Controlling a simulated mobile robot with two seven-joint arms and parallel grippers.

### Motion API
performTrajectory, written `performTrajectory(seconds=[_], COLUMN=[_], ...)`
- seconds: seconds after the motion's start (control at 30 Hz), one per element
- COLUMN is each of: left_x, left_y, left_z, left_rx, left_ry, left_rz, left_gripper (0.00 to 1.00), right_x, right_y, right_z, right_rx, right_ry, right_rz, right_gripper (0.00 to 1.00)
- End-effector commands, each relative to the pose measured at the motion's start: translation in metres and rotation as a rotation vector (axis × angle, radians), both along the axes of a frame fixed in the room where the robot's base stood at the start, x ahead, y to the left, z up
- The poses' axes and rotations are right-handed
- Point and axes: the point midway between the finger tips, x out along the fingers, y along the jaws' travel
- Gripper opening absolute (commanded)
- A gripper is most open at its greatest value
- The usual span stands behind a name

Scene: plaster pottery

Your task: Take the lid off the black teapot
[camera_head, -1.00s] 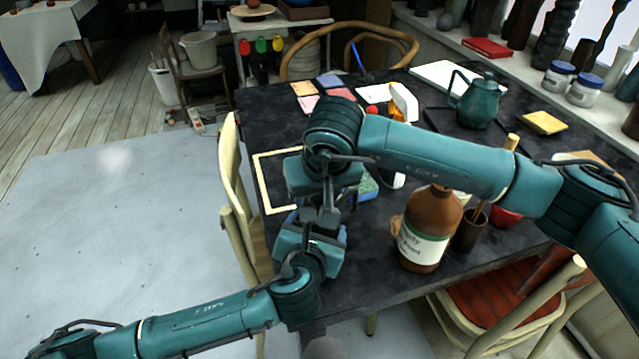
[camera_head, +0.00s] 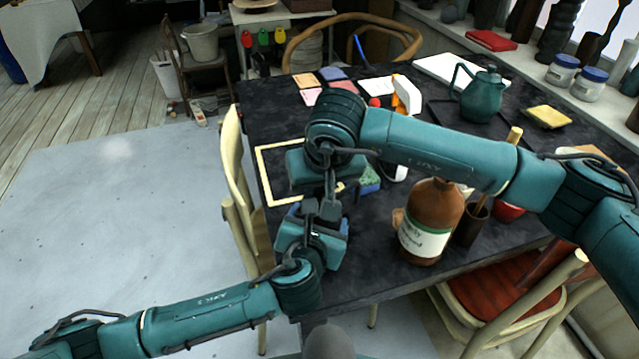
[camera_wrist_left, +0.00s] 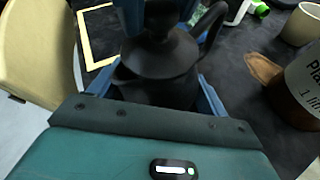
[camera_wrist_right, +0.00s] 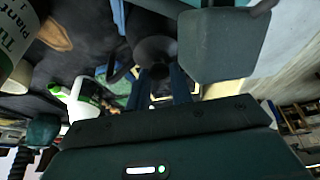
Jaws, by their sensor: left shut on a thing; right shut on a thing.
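The black teapot (camera_wrist_left: 155,93) stands between the blue fingers of my left gripper (camera_wrist_left: 158,98), which is shut on its body. Its dark lid (camera_wrist_left: 160,57) has a knob (camera_wrist_left: 160,18) on top and appears to sit on the pot; I cannot tell if there is a gap. My right gripper (camera_wrist_right: 165,82) comes from above and is shut on the lid's knob. In the right wrist view the round dark lid (camera_wrist_right: 156,48) shows beyond the fingertips. In the head view both hands meet over the table's near left edge, largely hiding the pot.
A brown bottle (camera_head: 432,222) stands close to the right of the grippers, with a dark cup (camera_head: 471,224) beside it. A white and orange spray bottle (camera_head: 405,95) and a green teapot (camera_head: 481,97) stand farther back. A cream chair (camera_head: 236,190) is close on the left.

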Motion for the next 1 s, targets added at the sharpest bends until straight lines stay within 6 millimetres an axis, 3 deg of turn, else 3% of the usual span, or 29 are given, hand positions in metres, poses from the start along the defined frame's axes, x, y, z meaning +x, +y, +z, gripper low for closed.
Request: performTrajectory(seconds=[0.43,1.0], left_x=[0.000,0.000], left_y=[0.000,0.000], left_z=[0.000,0.000], left_rx=[0.000,-0.001], left_ry=[0.001,0.001], left_rz=[-0.001,0.000], left_gripper=[0.36,0.36], right_x=[0.000,0.000], right_y=[0.000,0.000], right_z=[0.002,0.021], right_rx=[0.000,0.000], right_ry=[-0.001,-0.001], right_rz=[0.000,0.000], right_gripper=[0.00,0.00])
